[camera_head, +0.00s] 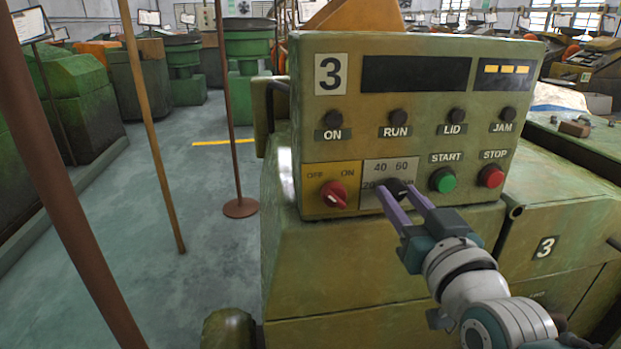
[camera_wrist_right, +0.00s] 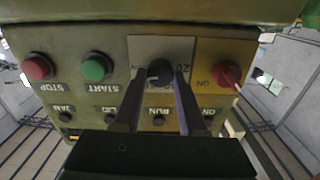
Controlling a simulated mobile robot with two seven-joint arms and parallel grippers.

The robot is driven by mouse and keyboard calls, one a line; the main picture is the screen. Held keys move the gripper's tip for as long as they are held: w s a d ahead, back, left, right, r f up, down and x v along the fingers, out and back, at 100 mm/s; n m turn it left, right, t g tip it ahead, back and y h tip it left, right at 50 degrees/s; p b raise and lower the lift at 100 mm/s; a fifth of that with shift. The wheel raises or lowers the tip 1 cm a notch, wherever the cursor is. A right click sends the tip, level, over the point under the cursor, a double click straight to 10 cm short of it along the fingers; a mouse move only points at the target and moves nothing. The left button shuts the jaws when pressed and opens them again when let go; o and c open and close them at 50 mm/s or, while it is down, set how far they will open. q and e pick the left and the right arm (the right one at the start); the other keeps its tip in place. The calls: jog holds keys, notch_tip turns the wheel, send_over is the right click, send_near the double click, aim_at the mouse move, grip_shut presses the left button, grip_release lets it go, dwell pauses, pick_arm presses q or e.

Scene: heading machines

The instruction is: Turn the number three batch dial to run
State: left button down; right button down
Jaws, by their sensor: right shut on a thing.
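The number three panel (camera_head: 340,130) is an olive-green box with a "3" plate at its upper left. The black batch dial (camera_head: 397,188) sits on a grey plate marked 20, 40, 60 and a further label partly covered. My right gripper (camera_head: 402,190) is shut on this dial, one purple finger on each side. The right wrist view also shows the dial (camera_wrist_right: 160,72) between the fingers. The fingers hide part of the dial and its labels, so I cannot tell exactly where it points. My left gripper is not in view.
A red OFF/ON switch (camera_head: 334,195) is just left of the dial plate. A green START button (camera_head: 443,180) and a red STOP button (camera_head: 491,176) are to its right. Dark lamps sit above. Poles (camera_head: 152,125) stand on the open floor at left.

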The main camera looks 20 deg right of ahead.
jog(key=shift+f+m, duration=0.15)
jog(key=shift+m, duration=0.95)
jog(key=shift+c, duration=2.3)
grip_release()
jog(key=v, duration=1)
jog(key=shift+p, duration=0.3)
